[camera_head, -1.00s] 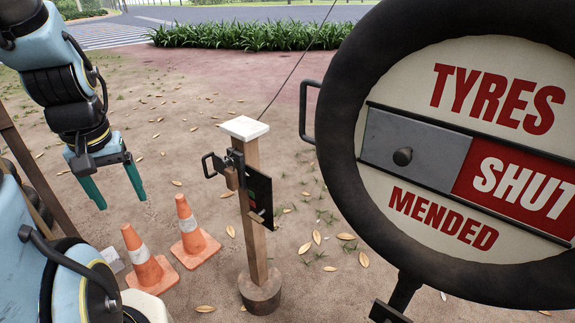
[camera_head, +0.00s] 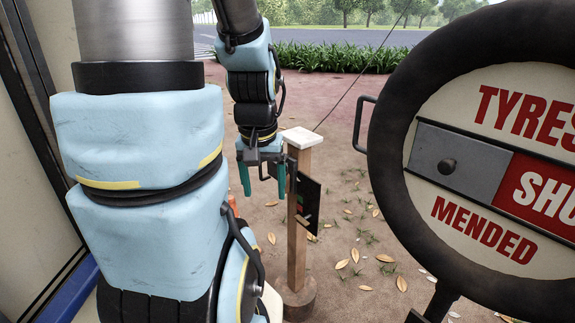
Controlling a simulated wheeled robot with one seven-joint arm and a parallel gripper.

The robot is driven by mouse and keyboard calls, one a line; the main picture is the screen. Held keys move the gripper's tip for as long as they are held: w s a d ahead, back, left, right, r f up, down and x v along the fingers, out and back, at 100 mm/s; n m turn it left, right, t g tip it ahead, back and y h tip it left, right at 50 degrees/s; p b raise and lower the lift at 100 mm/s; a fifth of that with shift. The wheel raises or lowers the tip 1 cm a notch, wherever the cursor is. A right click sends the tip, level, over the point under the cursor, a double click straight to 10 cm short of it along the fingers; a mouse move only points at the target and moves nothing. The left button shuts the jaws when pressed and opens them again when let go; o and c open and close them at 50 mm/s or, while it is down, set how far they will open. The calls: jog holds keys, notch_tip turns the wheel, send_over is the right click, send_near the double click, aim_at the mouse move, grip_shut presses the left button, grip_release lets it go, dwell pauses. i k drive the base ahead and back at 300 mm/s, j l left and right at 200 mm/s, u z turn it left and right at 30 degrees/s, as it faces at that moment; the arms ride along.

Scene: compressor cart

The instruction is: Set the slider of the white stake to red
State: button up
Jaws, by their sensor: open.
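The white stake (camera_head: 299,230) is a wooden post with a white cap, standing in a round base at the middle of the view. A dark panel (camera_head: 312,192) is fixed to it, seen nearly edge-on, with a small red patch visible. The slider and the dark handle on the stake's left side are mostly hidden behind my gripper. My gripper (camera_head: 263,188) points down with its two green fingers apart, empty, just left of the post in the picture. Whether it touches the handle or slider I cannot tell.
A large round tyre sign (camera_head: 385,150) with a grey sliding plate (camera_head: 435,175), a knob and a side handle stands close at right. An orange cone (camera_head: 232,205) is mostly hidden behind my arm. A hedge (camera_head: 330,62) lies behind. Leaf-strewn ground right of the stake is open.

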aim_at(292, 163)
jog(key=i+j+u, duration=0.1)
jog(key=u, duration=0.4)
jog(key=i+j+u, duration=0.2)
jog(key=u, duration=0.25)
